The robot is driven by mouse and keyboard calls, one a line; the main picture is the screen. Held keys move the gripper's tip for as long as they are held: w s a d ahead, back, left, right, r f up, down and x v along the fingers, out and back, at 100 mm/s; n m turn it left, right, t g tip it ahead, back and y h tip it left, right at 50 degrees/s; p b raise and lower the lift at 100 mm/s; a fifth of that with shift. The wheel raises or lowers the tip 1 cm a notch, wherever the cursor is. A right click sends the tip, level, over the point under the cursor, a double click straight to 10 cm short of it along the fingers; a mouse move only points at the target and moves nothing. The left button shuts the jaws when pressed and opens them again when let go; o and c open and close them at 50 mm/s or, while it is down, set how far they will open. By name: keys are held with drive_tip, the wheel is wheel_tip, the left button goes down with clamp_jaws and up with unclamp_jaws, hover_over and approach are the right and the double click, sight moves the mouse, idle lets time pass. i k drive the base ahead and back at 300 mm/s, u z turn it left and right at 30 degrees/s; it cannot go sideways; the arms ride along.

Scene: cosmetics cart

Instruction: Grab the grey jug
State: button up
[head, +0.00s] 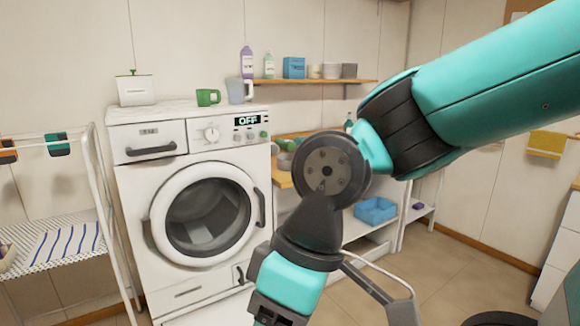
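The grey jug (237,91) stands upright on top of the washing machine (124,115), near its right back corner. It is pale grey-blue, with its handle on the right. A green mug (207,97) stands just left of it. My arm reaches in from the right and bends down in front of the machine. Its end runs out of the bottom edge of the picture, so my gripper's fingers do not show. The jug is well above and left of the arm's visible lower end, and nothing of mine touches it.
A white box (135,89) stands at the machine's top left. A wall shelf (310,81) behind holds a purple bottle (247,62), a blue box (294,67) and other containers. A drying rack (105,210) stands at left. A blue basket (375,210) sits on a low shelf.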

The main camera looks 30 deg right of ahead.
sight(291, 163)
drive_tip(key=z, duration=0.3)
drive_tip(key=k, duration=0.45)
drive_tip(key=z, duration=1.05)
drive_tip(key=k, duration=0.9)
drive_tip(key=z, duration=0.75)
drive_tip(key=i, duration=1.65)
drive_tip(key=u, duration=0.2)
drive_tip(key=i, duration=1.25)
drive_tip(key=u, duration=0.95)
drive_tip(key=i, duration=0.75)
drive_tip(key=u, duration=1.7)
drive_tip(key=i, duration=1.15)
drive_tip(key=u, duration=0.3)
